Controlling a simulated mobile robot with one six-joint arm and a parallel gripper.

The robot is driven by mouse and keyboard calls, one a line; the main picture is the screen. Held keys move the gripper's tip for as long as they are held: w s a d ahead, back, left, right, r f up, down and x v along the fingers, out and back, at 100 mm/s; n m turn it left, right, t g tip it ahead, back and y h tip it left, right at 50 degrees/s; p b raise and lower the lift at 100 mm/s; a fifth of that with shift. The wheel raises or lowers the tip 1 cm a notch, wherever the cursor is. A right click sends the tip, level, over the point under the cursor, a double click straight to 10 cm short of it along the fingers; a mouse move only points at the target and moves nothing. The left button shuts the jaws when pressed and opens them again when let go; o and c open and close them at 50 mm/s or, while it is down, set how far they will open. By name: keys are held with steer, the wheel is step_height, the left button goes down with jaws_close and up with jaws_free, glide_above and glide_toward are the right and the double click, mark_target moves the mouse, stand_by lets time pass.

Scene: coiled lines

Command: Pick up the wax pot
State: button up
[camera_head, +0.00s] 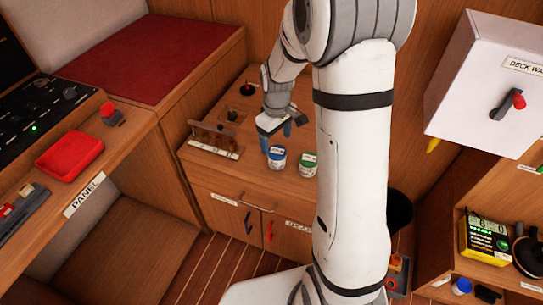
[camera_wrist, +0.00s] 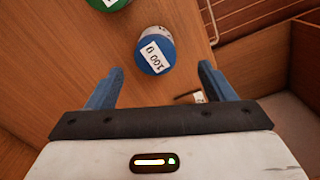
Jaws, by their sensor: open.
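Two small pots stand on the wooden counter (camera_head: 238,178): one with a blue lid (camera_head: 277,152) and one with a green lid (camera_head: 309,158). Neither label lets me tell for sure which is the wax pot. My gripper (camera_head: 277,136) is open and empty, just behind and above the blue-lidded pot. In the wrist view the blue-lidded pot (camera_wrist: 156,52) lies ahead of and between the line of my spread blue fingers (camera_wrist: 160,80), not gripped. The green lid (camera_wrist: 108,3) is cut off at the top edge.
A small rack with brown bottles (camera_head: 214,138) stands on the counter left of the pots. A black-and-red knob (camera_head: 247,89) sits further back. A white box (camera_head: 495,90) is on the right wall. My own arm covers the counter's right part.

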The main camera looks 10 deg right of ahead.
mark_target(277, 151)
steer(key=f, duration=0.7)
steer(key=shift+w+d+f, duration=0.2)
steer(key=shift+w+d, duration=0.05)
steer(key=shift+w, duration=0.05)
steer(key=c, duration=1.1)
steer(key=shift+r, duration=0.1)
